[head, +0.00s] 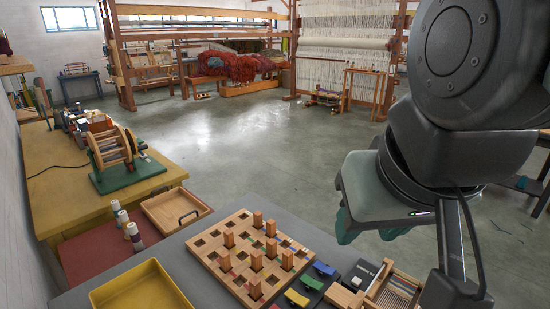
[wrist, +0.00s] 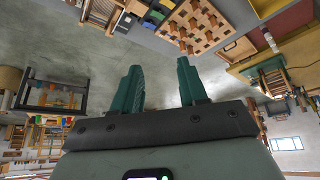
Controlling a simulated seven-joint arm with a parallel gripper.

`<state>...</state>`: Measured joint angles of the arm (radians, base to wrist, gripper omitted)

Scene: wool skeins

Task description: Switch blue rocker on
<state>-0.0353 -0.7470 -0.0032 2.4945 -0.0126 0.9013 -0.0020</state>
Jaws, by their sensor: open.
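A blue rocker (head: 325,268) sits at the far end of a short row of coloured rockers on the grey table, just right of the wooden peg board. It also shows near the top of the wrist view (wrist: 125,22). Which way it is tipped is too small to tell. My gripper (head: 370,229) is at the right of the head view, raised well above the floor beyond the table edge and away from the rocker. Its two teal fingers are apart with nothing between them, as the wrist view also shows (wrist: 158,78).
The peg board (head: 205,247) with several upright wooden pegs stands left of the rockers. A dark box (head: 362,273) and a small wooden frame (head: 398,290) stand right of them. A yellow tray (head: 140,290) is at the front left. Open floor lies beyond the table.

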